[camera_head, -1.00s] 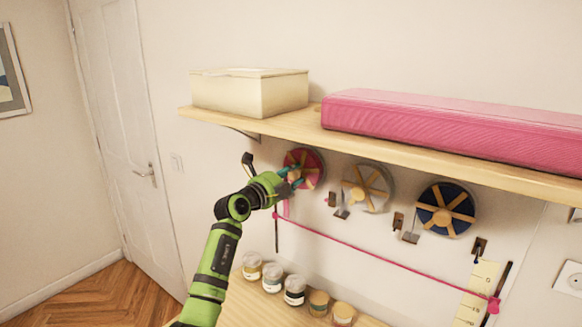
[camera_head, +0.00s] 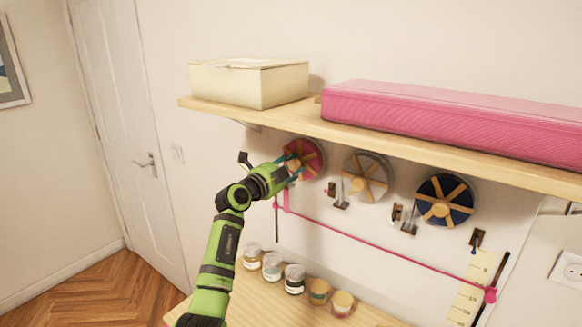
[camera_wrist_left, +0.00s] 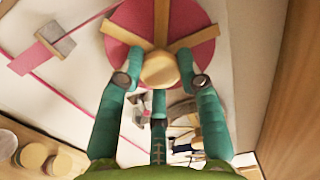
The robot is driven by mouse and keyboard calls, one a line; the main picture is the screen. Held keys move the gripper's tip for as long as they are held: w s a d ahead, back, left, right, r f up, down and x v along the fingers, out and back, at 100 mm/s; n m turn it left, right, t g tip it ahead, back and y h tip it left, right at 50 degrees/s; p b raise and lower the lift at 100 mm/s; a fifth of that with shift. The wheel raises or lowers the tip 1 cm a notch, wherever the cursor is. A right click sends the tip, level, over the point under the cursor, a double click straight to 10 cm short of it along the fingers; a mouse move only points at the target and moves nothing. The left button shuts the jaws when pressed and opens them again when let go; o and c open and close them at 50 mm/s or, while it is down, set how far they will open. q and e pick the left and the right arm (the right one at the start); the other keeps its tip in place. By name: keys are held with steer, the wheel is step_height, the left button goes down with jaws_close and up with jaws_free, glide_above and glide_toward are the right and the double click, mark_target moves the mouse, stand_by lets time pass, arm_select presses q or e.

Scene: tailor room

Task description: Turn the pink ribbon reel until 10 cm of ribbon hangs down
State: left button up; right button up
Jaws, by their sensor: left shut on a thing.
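The pink ribbon reel (camera_head: 313,157) is mounted on the wall under the shelf, with wooden spokes and a round wooden hub. My left gripper (camera_head: 292,168) is at its front and hides part of it. In the left wrist view my left gripper (camera_wrist_left: 160,72) has its teal fingers on both sides of the hub (camera_wrist_left: 160,70), shut on it. The pink disc (camera_wrist_left: 192,18) shows behind the spokes. A short pink ribbon (camera_head: 286,199) hangs below the reel; it also shows in the wrist view (camera_wrist_left: 24,62), by a small metal block. My right gripper is out of view.
A grey-white reel (camera_head: 366,177) and a navy reel (camera_head: 445,202) hang to the right. A pink cord (camera_head: 380,243) slopes down toward a yellow scale (camera_head: 473,290). The shelf (camera_head: 400,147) holds a cream box (camera_head: 248,90) and a pink roll (camera_head: 450,122). Several jars (camera_head: 294,279) stand below.

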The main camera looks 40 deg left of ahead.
arm_select(q)
steer(key=o, duration=1.2)
steer(key=shift+c, duration=0.2)
steer(key=shift+s, duration=0.1)
steer(key=s+d, duration=0.1)
steer(key=s, duration=1)
steer(key=shift+s+d, duration=0.15)
steer(key=shift+s, duration=0.25)
